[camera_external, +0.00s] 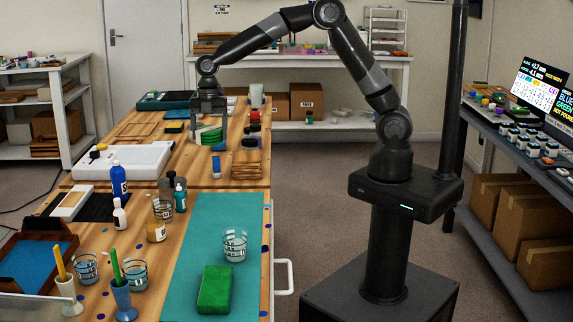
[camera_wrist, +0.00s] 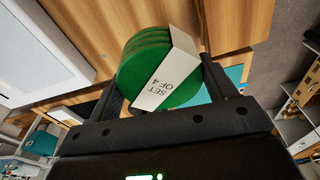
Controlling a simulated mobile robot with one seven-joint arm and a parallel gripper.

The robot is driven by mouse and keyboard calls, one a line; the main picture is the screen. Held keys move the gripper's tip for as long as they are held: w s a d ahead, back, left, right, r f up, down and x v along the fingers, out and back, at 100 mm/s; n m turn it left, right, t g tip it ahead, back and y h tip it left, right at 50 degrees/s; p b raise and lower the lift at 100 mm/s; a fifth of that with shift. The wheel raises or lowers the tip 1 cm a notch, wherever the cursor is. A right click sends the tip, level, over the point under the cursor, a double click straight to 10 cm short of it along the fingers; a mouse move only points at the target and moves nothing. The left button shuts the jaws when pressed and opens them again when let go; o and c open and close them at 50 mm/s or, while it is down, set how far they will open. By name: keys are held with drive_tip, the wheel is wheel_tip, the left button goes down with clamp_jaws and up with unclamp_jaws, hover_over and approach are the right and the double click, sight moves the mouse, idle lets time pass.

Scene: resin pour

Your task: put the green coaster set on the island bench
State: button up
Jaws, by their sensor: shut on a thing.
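The green coaster set (camera_external: 210,136) is a stack of round green discs with a white band. In the wrist view the set (camera_wrist: 133,75) sits between my two fingers, and its band reads "SET OF 4". My gripper (camera_external: 209,121) is shut on it and points down over the far part of the long wooden bench (camera_external: 195,175). I cannot tell whether the set touches the bench top or hangs just above it.
A blue item (camera_external: 219,166) and a stack of wooden pieces (camera_external: 246,163) stand close in front. A white flat device (camera_external: 123,161) is to the left. Nearer are bottles, glasses and a teal mat (camera_external: 212,255) bearing a green block (camera_external: 214,289).

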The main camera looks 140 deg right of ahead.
drive_tip(key=w+a+n+g, duration=0.1)
drive_tip(key=w+a+n, duration=0.2)
drive_tip(key=a+n, duration=0.35)
drive_tip(key=w+a+n, duration=0.3)
drive_tip(key=w+a, duration=0.1)
drive_tip(key=a, duration=0.6)
hover_over(228, 214)
drive_tip(key=d, duration=0.1)
drive_tip(key=shift+y, duration=0.4)
drive_tip(key=f, duration=0.6)
drive_tip(key=shift+s+f, duration=0.15)
drive_tip(key=shift+s, duration=0.1)
drive_tip(key=shift+w+a+f, duration=0.3)
drive_tip(key=shift+w, duration=0.05)
drive_tip(key=shift+f, duration=1.95)
drive_tip(key=shift+f, duration=0.15)
drive_tip(key=o, duration=1.1)
drive_tip(key=shift+o, duration=0.2)
